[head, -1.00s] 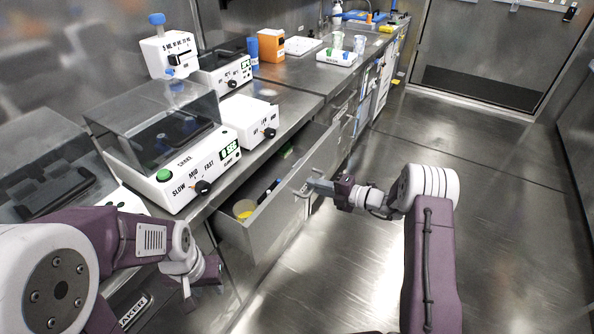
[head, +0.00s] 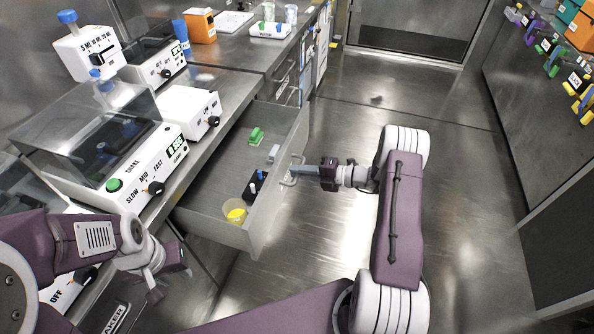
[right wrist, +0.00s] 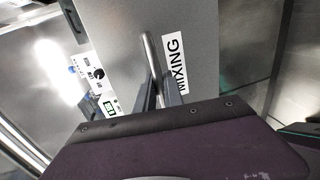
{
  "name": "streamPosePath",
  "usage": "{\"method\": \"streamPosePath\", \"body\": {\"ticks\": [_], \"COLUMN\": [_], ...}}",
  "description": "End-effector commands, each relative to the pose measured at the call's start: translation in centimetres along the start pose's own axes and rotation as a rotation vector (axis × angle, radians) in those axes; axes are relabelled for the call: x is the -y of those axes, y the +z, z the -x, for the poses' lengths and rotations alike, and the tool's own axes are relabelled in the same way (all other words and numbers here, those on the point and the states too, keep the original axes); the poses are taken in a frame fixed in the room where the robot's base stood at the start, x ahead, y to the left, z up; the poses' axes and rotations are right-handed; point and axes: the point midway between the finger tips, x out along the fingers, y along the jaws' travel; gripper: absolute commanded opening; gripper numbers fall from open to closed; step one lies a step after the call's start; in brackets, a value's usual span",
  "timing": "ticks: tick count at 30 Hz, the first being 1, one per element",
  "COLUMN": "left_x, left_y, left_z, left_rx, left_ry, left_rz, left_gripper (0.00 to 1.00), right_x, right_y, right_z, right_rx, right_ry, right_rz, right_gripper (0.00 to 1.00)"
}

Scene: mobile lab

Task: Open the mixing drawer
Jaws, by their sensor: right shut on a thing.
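The mixing drawer (head: 262,222) stands pulled out from under the bench in the head view, and its inside shows. In the right wrist view its grey front (right wrist: 200,20) carries a "MIXING" label (right wrist: 175,62) beside a bar handle (right wrist: 152,55). My right gripper (head: 293,172) is shut on that handle, its fingers (right wrist: 158,92) on either side of the bar. My left gripper (head: 172,280) hangs at the lower left, away from the drawer; I cannot tell how far its jaws are apart.
In the drawer lie a yellow-filled cup (head: 235,210), a green item (head: 256,136) and small dark items (head: 257,183). A shaker (head: 140,175) and a white device (head: 187,110) stand on the bench above. The floor (head: 470,200) to the right is clear.

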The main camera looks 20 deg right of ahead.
Motion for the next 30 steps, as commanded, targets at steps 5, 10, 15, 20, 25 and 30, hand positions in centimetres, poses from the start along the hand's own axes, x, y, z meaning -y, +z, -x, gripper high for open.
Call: {"method": "streamPosePath", "body": {"ticks": [5, 10, 15, 20, 25, 30], "left_x": [0.0, 0.0, 0.0, 0.0, 0.0, 0.0], "left_y": [0.0, 0.0, 0.0, -0.1, -0.2, -0.2], "left_z": [0.0, 0.0, 0.1, 0.8, 1.6, 1.9], "left_rx": [0.0, 0.0, 0.0, 0.0, 0.0, 0.0], "left_ry": [0.0, 0.0, 0.0, 0.0, 0.0, 0.0], "left_rz": [0.0, 0.0, 0.0, 0.0, 0.0, 0.0], "left_gripper": [0.36, 0.36, 0.36, 0.36, 0.36, 0.36], "right_x": [0.1, 0.1, 0.0, -0.2, -0.2, 0.0], "right_y": [0.0, 0.0, 0.0, 0.1, 0.1, 0.0], "right_z": [0.0, 0.0, 0.1, 2.6, 6.5, 8.7], "right_rx": [-0.001, 0.0, 0.001, 0.005, 0.005, 0.002], "right_ry": [-0.002, -0.002, -0.001, -0.001, -0.001, -0.001], "right_rz": [-0.001, 0.0, 0.0, -0.001, -0.001, 0.0], "right_gripper": [0.26, 0.34, 0.34, 0.34, 0.34, 0.34]}}
